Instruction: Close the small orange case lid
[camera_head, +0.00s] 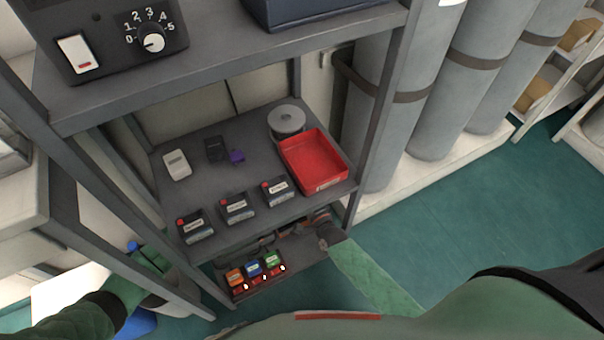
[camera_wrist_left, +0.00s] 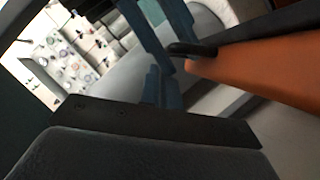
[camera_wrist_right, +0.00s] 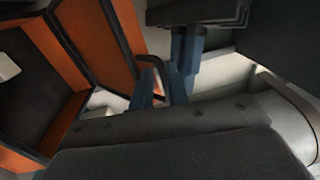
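An orange case (camera_wrist_right: 98,38) with a dark inside stands open at the left of the right wrist view. An orange panel with a dark edge, likely part of it (camera_wrist_left: 240,72), fills the right of the left wrist view. A dark curved handle (camera_wrist_right: 150,64) is close to the blue fingers of my right gripper (camera_wrist_right: 172,86). My left gripper (camera_wrist_left: 162,86) has its blue fingers near a dark hooked piece on the orange panel. Other blue fingers reach in from above in both wrist views. Contact and finger gaps are unclear.
A grey shelf rack (camera_head: 215,200) holds a red tray (camera_head: 314,162), a grey reel (camera_head: 286,121) and several small devices. A panel with a dial (camera_head: 151,42) is on the top shelf. Tall grey cylinders (camera_head: 445,95) stand behind. Green floor (camera_head: 470,215) is clear at right.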

